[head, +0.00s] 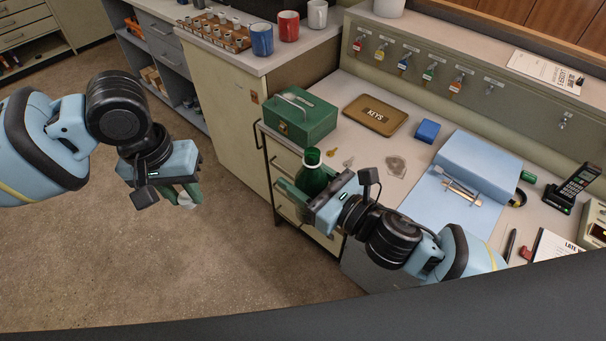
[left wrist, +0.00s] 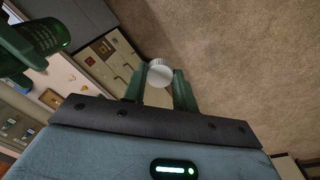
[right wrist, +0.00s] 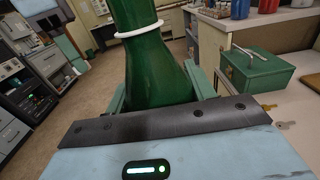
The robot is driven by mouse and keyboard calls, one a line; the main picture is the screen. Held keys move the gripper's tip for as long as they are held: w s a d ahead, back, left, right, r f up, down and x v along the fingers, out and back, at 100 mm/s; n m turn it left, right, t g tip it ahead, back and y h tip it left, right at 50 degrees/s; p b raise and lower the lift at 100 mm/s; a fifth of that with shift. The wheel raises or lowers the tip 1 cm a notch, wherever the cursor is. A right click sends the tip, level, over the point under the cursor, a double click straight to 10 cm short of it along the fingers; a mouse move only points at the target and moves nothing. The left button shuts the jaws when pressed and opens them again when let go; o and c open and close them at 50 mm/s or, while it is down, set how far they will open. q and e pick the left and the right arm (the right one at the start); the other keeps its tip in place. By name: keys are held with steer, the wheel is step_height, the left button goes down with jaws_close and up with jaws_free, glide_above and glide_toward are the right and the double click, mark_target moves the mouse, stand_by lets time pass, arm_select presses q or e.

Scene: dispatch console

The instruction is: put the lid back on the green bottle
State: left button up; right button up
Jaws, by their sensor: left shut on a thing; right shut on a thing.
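The green bottle (head: 312,174) is upright, its dark open mouth facing up, beside the counter's front edge. My right gripper (head: 307,196) is shut on its body. The right wrist view shows the bottle (right wrist: 152,60) close up, with a white ring round its neck; its mouth is out of that frame. My left gripper (head: 186,196) is shut on the white ribbed lid, which shows between the fingertips in the left wrist view (left wrist: 160,72). The lid is over the floor, to the left of the bottle and well apart from it. The bottle also shows at the left wrist view's upper left (left wrist: 38,40).
On the counter are a green cash box (head: 300,114), a brown KEYS tray (head: 375,115), a blue box (head: 428,131), loose keys and a blue folder (head: 470,175). Mugs (head: 289,26) stand on the cabinet behind. The space between my grippers is clear.

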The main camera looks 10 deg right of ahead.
arm_select(q)
steer(key=w+d+r+m, duration=0.25)
steer(key=d+r, duration=0.55)
steer(key=d, duration=0.4)
step_height(320, 180, up, 7)
steer(key=m+y, duration=0.1)
steer(key=m, duration=0.1)
glide_above(311, 179)
steer(key=w, duration=0.2)
steer(key=shift+s+d, duration=0.1)
steer(key=shift+d, duration=0.15)
steer(key=shift+f, duration=0.1)
steer(key=shift+f, duration=1.95)
steer(key=shift+f, duration=0.9)
steer(key=shift+f, duration=0.55)
